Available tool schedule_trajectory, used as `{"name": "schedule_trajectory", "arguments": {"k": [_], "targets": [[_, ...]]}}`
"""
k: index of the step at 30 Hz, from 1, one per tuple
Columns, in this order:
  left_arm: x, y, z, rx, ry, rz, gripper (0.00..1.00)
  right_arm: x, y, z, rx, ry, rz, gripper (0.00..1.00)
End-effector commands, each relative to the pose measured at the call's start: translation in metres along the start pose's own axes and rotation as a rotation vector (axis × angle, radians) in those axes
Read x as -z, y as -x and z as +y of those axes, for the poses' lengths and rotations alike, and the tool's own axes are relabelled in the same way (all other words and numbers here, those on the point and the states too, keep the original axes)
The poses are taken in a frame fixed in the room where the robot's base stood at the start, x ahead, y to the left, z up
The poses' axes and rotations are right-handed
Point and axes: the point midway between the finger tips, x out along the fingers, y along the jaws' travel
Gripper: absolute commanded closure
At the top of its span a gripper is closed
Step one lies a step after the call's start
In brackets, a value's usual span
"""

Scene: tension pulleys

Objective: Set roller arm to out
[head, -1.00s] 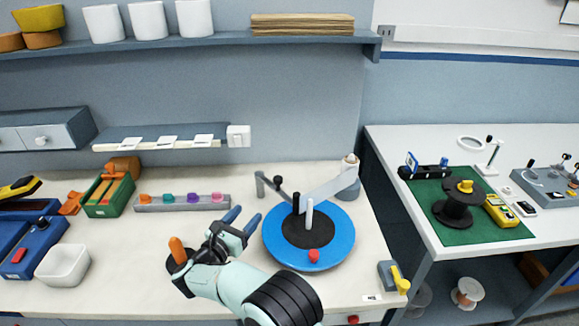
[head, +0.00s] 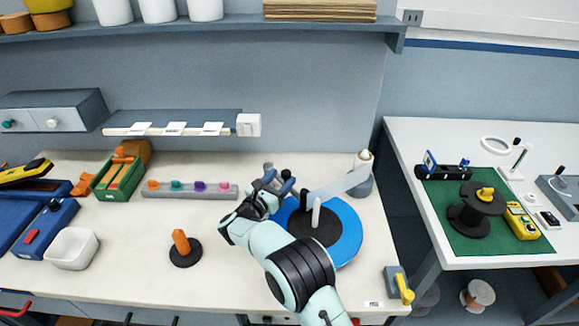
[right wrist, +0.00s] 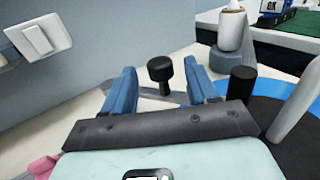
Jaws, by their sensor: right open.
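The roller arm shows in the right wrist view as a grey bar (right wrist: 176,97) with a black knob (right wrist: 160,70) standing on it. The knob is between the two blue fingertips of my right gripper (right wrist: 160,86), with gaps on both sides. A black upright roller (right wrist: 242,86) stands just right of the right finger. In the head view my right gripper (head: 278,182) is open at the back left of the blue disc (head: 347,232), and it hides most of the roller arm. My left gripper is not in view.
A pale strip (head: 338,188) runs from the spool post (head: 360,180) to a grey peg (head: 315,212) over the disc. An orange peg (head: 181,242) stands left of my arm. A yellow-handled lever (head: 402,287) is at the front right. The table between peg and white bowl (head: 72,248) is clear.

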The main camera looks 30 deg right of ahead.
Motion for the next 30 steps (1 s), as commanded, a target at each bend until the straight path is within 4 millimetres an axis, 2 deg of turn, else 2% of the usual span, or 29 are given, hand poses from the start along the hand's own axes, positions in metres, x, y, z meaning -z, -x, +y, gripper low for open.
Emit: {"name": "schedule_trajectory", "arguments": {"k": [3, 9, 20, 21, 26, 27, 30], "targets": [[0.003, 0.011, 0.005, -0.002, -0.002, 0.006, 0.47, -0.003, -0.024, 0.0, 0.002, -0.001, -0.002, 0.42], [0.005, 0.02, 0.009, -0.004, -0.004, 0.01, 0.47, -0.002, -0.047, 0.001, 0.001, -0.001, -0.001, 0.42], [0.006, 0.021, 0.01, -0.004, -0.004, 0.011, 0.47, 0.0, -0.053, 0.0, -0.001, 0.0, 0.0, 0.42], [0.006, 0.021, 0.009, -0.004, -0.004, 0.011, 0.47, 0.0, -0.053, 0.0, -0.001, 0.0, 0.0, 0.45], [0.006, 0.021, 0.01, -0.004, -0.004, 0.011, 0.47, 0.0, -0.053, 0.0, 0.0, 0.0, 0.0, 0.97], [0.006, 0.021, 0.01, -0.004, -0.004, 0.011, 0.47, 0.0, -0.053, 0.0, 0.0, 0.0, 0.0, 1.0], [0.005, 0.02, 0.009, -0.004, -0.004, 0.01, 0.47, 0.0, -0.053, 0.0, -0.001, -0.001, 0.0, 1.0]]}}
